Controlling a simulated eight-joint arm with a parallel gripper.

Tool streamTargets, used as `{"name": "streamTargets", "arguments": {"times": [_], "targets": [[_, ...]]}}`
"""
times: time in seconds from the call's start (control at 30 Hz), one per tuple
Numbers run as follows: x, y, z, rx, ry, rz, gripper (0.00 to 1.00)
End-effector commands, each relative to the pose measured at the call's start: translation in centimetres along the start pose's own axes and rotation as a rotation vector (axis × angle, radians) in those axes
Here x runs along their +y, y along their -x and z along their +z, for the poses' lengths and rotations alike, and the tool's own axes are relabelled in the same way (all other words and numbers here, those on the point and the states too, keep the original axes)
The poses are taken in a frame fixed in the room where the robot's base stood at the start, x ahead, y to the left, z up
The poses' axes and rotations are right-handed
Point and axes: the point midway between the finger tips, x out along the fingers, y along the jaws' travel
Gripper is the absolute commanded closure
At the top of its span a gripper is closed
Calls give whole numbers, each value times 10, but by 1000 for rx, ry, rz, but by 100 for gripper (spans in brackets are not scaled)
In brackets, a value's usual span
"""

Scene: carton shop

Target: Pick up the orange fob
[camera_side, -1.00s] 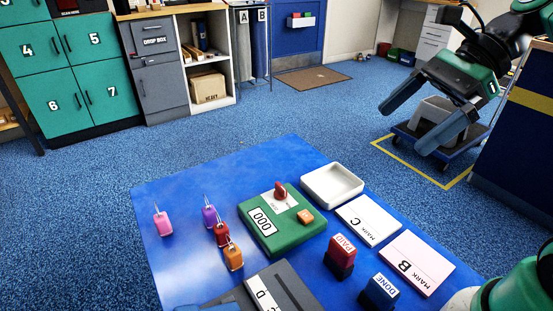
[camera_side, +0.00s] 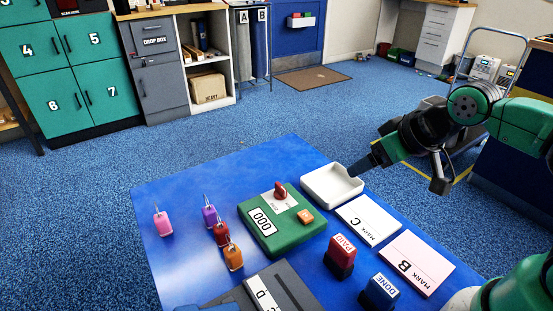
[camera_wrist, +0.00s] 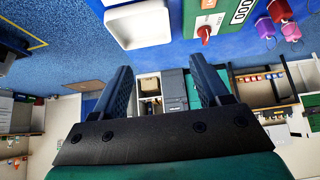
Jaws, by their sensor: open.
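The orange fob (camera_side: 233,257) stands on the blue table mat, just in front of the red fob (camera_side: 221,234) and left of the green box with the number dial. I cannot make it out in the wrist view. My gripper (camera_side: 364,165) is at the right, over the far right edge of the mat near the white tray, well apart from the orange fob. In the wrist view my gripper (camera_wrist: 164,84) shows two spread dark fingers with nothing between them.
A purple fob (camera_side: 209,216) stands behind the red one, a pink fob (camera_side: 163,222) farther left. The green box (camera_side: 283,232), white tray (camera_side: 318,197), red PAID stamp (camera_side: 341,247) and blue DONE stamp (camera_side: 379,291) lie to the right. A grey device (camera_side: 290,283) is in front.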

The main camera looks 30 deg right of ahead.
Motion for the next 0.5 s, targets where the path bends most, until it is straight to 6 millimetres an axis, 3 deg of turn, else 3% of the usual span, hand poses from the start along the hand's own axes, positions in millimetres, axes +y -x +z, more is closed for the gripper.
{"name": "streamTargets", "arguments": {"times": [0.27, 0.5], "targets": [[-13, -1, -9, -45, -2, -27, 32], [-74, -20, -37, -244, 1, -94, 32]]}}
